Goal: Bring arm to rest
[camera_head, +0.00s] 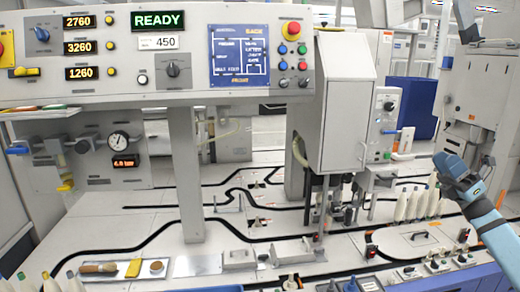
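My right arm (497,240), blue with dark joints, comes in from the lower right edge. Its dark and blue end, with my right gripper (456,172), is raised in front of the right side of the machine, above and to the right of a row of white cones. The fingers are small and dark here, and I cannot tell whether they are open or shut. I see nothing clearly held. My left gripper and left arm are not in view.
White cones (412,205) stand on the machine bed near my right arm. A grey cabinet (333,105) rises at centre right. A control panel (160,55) reads READY.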

